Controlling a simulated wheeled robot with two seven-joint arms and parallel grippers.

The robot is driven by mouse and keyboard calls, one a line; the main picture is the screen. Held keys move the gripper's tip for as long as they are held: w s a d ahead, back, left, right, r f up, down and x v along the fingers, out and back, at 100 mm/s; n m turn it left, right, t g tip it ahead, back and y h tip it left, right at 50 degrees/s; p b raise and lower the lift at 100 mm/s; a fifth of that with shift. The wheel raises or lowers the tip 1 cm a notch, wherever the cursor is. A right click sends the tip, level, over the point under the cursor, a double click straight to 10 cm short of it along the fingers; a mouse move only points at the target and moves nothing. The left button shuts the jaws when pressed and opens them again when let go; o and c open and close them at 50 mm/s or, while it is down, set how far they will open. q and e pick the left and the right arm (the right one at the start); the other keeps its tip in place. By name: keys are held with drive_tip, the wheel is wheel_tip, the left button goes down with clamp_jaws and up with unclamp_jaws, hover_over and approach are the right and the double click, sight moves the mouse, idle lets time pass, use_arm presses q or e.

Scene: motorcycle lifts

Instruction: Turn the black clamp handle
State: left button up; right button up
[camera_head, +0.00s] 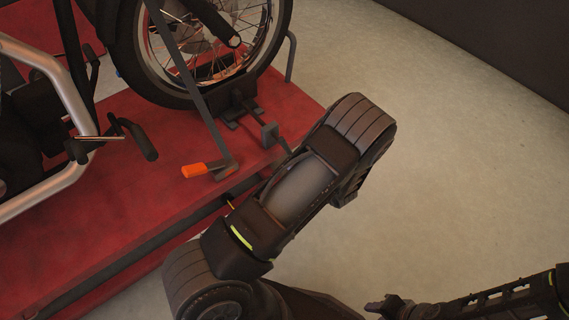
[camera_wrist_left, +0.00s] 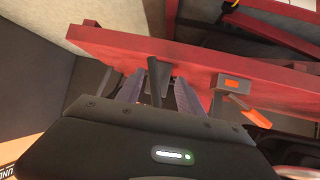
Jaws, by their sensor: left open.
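The black clamp handle (camera_wrist_left: 154,75) shows in the left wrist view as a dark bar standing out near the edge of the red platform. My left gripper (camera_wrist_left: 158,84) is open, with one finger on each side of the bar; I cannot tell whether either finger touches it. In the head view, a black clamp (camera_head: 270,134) with a thin rod sits by the front wheel, and my left arm covers the rod's near end. The left gripper's fingers are hidden there behind the arm. My right gripper (camera_head: 386,306) is at the bottom edge, away from the lift, its jaws unclear.
The red lift platform (camera_head: 130,200) carries a motorcycle, its front wheel (camera_head: 160,75) upright in the clamp. Grey floor (camera_head: 460,180) is clear at right.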

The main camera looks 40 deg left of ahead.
sight(287, 147)
use_arm(q)
drive_tip(key=w+n+y+b, duration=0.1)
drive_tip(key=w+a+r+n+y, duration=0.1)
drive_tip(key=shift+a+r+n+g+b, duration=0.2)
drive_tip(key=shift+n+g+b, duration=0.1)
drive_tip(key=shift+n+b, duration=0.1)
use_arm(e)
wheel_tip(287, 147, down, 4)
drive_tip(key=shift+r, duration=0.1)
use_arm(q)
drive_tip(key=shift+w+a+f, duration=0.1)
drive_tip(key=shift+a+f, duration=0.2)
drive_tip(key=shift+a, duration=0.1)
drive_tip(key=b+x, duration=0.2)
drive_tip(key=x, duration=0.4)
drive_tip(key=shift+w+a, duration=0.15)
drive_tip(key=shift+a, duration=0.25)
use_arm(e)
drive_tip(key=shift+w+d+f, duration=0.15)
drive_tip(key=shift+f, duration=0.35)
drive_tip(key=shift+w+d+f, duration=0.15)
drive_tip(key=shift+f, duration=0.35)
use_arm(q)
clamp_jaws()
